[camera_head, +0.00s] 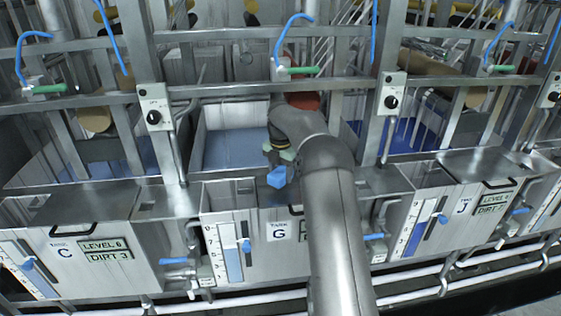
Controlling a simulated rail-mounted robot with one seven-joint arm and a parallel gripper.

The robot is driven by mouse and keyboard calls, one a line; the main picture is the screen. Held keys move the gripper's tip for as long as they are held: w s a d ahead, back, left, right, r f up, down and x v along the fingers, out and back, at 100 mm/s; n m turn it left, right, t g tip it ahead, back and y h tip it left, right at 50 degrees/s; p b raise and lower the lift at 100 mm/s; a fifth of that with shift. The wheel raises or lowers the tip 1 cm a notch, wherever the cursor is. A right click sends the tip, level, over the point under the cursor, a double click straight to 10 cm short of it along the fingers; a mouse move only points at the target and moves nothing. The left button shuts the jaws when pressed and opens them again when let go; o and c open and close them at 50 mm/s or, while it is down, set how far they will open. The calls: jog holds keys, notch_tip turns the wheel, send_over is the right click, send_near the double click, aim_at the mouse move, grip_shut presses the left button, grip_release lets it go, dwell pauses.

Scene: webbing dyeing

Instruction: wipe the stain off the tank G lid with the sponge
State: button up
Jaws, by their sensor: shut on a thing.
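Tank G is in the middle of the head view, with its G label (279,230) on the front panel. I cannot make out a stain on the visible part. My gripper (276,163) is above the left part of the lid, pointing down. It is shut on a blue block, the sponge (277,178). I cannot tell whether the sponge touches the lid.
Tank C (130,262) stands at the left and tank J (430,240) at the right, each with a handled lid. A metal rail (230,93) and upright posts with switch boxes (391,95) cross behind. Open basins with blue liquid (232,148) lie beyond the lids.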

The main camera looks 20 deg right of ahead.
jog(key=shift+r, duration=2.5)
jog(key=shift+w, duration=0.1)
jog(key=shift+a+f, duration=0.1)
